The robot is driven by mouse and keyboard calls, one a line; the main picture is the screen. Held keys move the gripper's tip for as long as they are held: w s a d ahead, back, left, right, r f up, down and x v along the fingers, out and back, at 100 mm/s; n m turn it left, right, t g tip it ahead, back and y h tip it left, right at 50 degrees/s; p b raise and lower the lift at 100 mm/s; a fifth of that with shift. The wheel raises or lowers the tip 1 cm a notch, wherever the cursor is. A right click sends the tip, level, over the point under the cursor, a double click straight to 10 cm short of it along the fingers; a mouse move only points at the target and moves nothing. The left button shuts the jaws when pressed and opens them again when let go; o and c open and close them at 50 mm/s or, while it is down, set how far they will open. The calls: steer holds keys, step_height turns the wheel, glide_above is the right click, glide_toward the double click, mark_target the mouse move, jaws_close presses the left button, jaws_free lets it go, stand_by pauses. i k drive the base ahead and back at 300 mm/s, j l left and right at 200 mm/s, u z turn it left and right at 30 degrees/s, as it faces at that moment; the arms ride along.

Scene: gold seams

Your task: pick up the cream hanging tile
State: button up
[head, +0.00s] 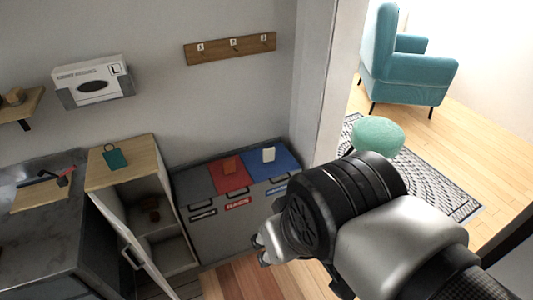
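My gripper (264,248) is in front of the bin unit, lower in the picture and apart from the tile. Only the pale finger ends show past the dark wrist joint, so its opening is hidden. No tile shows in the visible part of the fingers.
A teal tile with a loop (115,158) lies on the wooden top of an open-doored cabinet (150,165). A hook rail (230,48) hangs on the wall. A green pouf (377,135) stands right.

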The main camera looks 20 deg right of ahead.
mark_target(269, 152)
steer(key=i+z, duration=0.25)
steer(key=z, duration=0.25)
steer(key=i+j+z, duration=0.15)
steer(key=z, duration=0.3)
steer(key=i+j+z, duration=0.25)
steer(key=i+j, duration=0.7)
steer(key=j, duration=0.1)
